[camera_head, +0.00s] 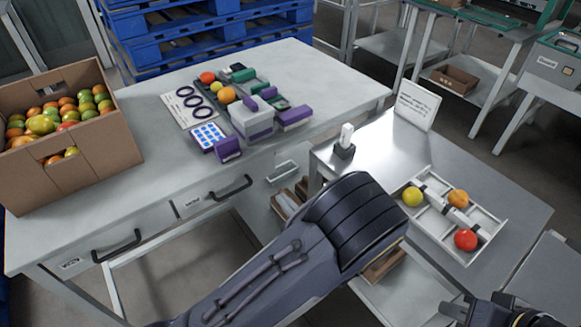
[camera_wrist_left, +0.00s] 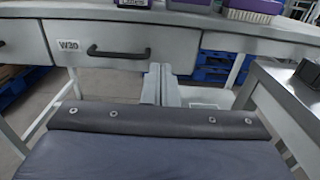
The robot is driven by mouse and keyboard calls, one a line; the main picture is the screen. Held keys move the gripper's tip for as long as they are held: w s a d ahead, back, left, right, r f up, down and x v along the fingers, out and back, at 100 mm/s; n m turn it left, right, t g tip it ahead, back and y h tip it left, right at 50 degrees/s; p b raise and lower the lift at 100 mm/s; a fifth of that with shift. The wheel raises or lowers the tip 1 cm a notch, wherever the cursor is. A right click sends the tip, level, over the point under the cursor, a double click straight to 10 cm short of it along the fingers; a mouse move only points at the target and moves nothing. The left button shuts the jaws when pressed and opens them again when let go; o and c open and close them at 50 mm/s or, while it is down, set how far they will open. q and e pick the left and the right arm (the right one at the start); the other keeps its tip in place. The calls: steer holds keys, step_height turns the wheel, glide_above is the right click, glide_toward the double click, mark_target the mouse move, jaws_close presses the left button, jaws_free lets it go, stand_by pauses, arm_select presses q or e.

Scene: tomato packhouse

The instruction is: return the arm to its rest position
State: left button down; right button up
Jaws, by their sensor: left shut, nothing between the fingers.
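My left arm (camera_head: 270,270) reaches in from the bottom of the head view, its bulky dark joint in front of the gap between the two tables. Its gripper does not show clearly there. In the left wrist view my left gripper (camera_wrist_left: 162,86) is shut and empty, its pale fingers together in front of the drawer fronts. My right gripper (camera_head: 490,312) is partly cut off at the bottom right corner of the head view, and its opening cannot be made out.
The white table (camera_head: 120,190) bears a cardboard box (camera_head: 70,178) of tomatoes. Drawer handles (camera_wrist_left: 118,52) stick out from its front. A steel table (camera_head: 375,150) bears a divided tray (camera_head: 440,240) with several fruits, a small dark holder (camera_head: 344,150) and a sign (camera_head: 416,105).

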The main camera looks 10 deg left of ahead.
arm_select(q)
steer(key=s+a+r+n+g, duration=0.1)
steer(key=s+a+n+g, duration=0.4)
steer(key=a+n+g, duration=0.25)
steer(key=s+a+r+n+g+h, duration=0.2)
steer(key=s+n+h, duration=0.4)
steer(key=s, duration=0.1)
steer(key=s+a+r+n+g+h, duration=0.1)
steer(key=s+n+g+h, duration=0.2)
steer(key=s+n+h, duration=0.35)
steer(key=s+d+r+n+t+h+p, duration=0.1)
steer(key=s+r+n+t+h+p, duration=0.1)
steer(key=r+p, duration=0.6)
steer(key=s+d+r+n+t+h+p, duration=0.2)
steer(key=r+p, duration=0.7)
steer(key=r, duration=0.8)
steer(key=n+t+h, duration=0.1)
steer(key=n+t, duration=0.1)
steer(key=n, duration=0.1)
steer(key=shift+s+d+n+p, duration=0.25)
steer(key=shift+s+n+p, duration=0.05)
steer(key=shift+s, duration=0.1)
